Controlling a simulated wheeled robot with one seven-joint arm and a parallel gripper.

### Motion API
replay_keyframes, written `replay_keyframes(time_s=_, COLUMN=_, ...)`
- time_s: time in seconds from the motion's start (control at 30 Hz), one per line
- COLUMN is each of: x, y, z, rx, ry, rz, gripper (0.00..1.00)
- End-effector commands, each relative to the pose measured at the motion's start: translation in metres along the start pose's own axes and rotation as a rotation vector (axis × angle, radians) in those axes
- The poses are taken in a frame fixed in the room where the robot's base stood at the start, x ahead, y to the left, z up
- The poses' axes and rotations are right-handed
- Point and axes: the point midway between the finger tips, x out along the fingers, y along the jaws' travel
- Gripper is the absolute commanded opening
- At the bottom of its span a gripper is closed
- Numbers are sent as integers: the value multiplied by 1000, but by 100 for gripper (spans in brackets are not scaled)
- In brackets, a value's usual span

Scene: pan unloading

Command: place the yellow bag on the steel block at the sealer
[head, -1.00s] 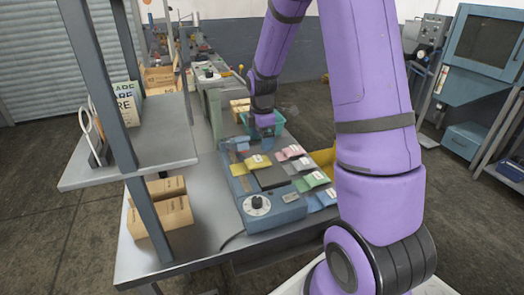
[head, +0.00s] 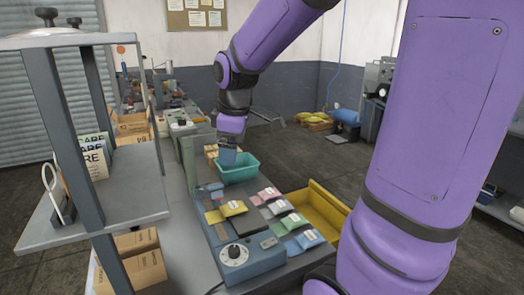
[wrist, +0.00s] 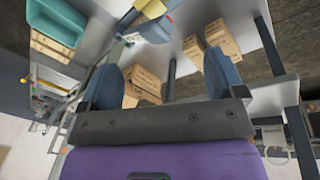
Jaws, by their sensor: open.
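The yellow bag (head: 233,208) with a white label lies on the blue sealer (head: 236,258), behind a dark flat plate (head: 243,224). Grey metal pieces show beside the bag, but I cannot tell which is the steel block, or exactly what the bag rests on. My gripper (head: 228,157) hangs above and behind the bag, near the teal bin, clear of the bag. In the wrist view my gripper (wrist: 163,72) has its two blue fingers wide apart with nothing between them. A yellow shape at the top of the wrist view may be the bag.
A teal bin (head: 239,172) stands behind the sealer. Pink, white, green and blue bags (head: 305,239) lie right of it, beside a yellow tray (head: 325,205). A grey shelf (head: 95,212) with upright posts stands at the left. Cardboard boxes (head: 140,268) sit beneath it.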

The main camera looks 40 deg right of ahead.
Motion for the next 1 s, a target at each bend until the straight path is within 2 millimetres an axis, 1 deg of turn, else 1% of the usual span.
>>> replay_keyframes(time_s=0.03, x=-14, y=-13, z=4, rx=49, ry=20, rz=18, gripper=89)
replay_keyframes(time_s=0.2, x=-48, y=-51, z=21, rx=242, ry=81, rz=52, gripper=89)
replay_keyframes(time_s=0.4, x=-77, y=-95, z=46, rx=466, ry=165, rz=71, gripper=89)
replay_keyframes(time_s=0.53, x=-88, y=-118, z=62, rx=591, ry=214, rz=70, gripper=89)
replay_keyframes(time_s=0.6, x=-91, y=-127, z=68, rx=643, ry=233, rz=66, gripper=89)
replay_keyframes(time_s=0.73, x=-94, y=-137, z=76, rx=706, ry=256, rz=61, gripper=89)
replay_keyframes(time_s=1.0, x=-94, y=-140, z=78, rx=728, ry=262, rz=58, gripper=89)
